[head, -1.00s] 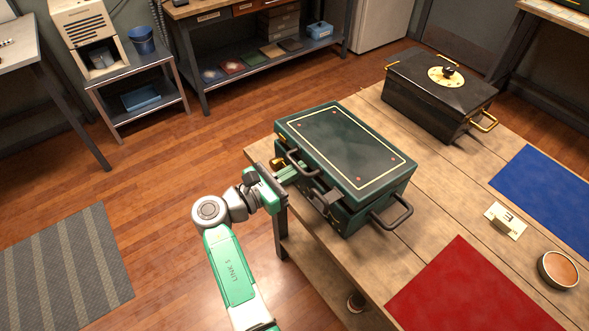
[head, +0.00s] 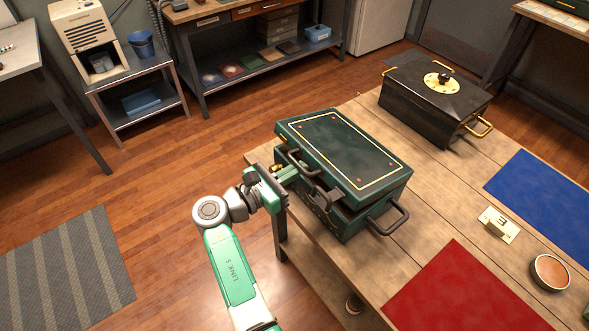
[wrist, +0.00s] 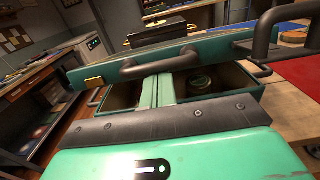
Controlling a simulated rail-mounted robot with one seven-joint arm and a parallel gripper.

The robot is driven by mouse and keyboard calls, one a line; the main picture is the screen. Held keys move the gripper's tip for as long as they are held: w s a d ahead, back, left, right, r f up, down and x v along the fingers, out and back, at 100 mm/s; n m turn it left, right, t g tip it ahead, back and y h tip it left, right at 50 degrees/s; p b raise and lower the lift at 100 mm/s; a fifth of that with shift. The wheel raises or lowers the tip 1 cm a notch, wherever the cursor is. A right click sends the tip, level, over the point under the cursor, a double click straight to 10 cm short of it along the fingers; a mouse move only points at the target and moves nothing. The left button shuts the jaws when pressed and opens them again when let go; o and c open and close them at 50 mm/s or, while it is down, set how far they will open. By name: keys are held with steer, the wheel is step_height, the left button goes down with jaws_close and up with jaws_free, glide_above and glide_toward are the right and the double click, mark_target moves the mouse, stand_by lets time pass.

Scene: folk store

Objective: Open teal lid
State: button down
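The teal box (head: 345,222) stands near the table's left edge. Its teal lid (head: 345,150), with a cream border line, is tilted up a little at the front, leaving a gap. In the wrist view the lid (wrist: 215,48) shows edge-on, with the box's open interior below it. The dark front handle (wrist: 160,64) is on the lid's front. My gripper (head: 283,172) is at this front side; its two green fingers (wrist: 157,92) lie close together, reaching under the handle. The fingertips are hidden there, and I see nothing gripped between them.
A black chest (head: 435,100) with brass fittings stands behind on the table (head: 420,225). A red mat (head: 455,295), a blue mat (head: 540,195), a number card (head: 498,225) and a round dish (head: 550,272) lie to the right. A round object (wrist: 201,82) sits inside the box.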

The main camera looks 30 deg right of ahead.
steer(key=shift+d+r+p, duration=0.15)
steer(key=shift+r+p, duration=0.45)
steer(key=shift+r, duration=0.05)
steer(key=shift+d+r+p, duration=0.15)
steer(key=shift+r+p, duration=0.45)
steer(key=shift+w+d+r+p, duration=0.1)
steer(key=shift+d+r+p, duration=0.1)
steer(key=shift+r+p, duration=0.4)
steer(key=shift+d+r+p, duration=0.15)
steer(key=shift+r+p, duration=0.3)
steer(key=shift+r, duration=0.1)
steer(key=shift+d+r, duration=0.1)
steer(key=shift+w+d+r+p, duration=0.1)
steer(key=shift+d+r+p, duration=0.2)
steer(key=shift+r+p, duration=0.3)
steer(key=shift+d+r+p, duration=0.3)
steer(key=shift+r+p, duration=0.25)
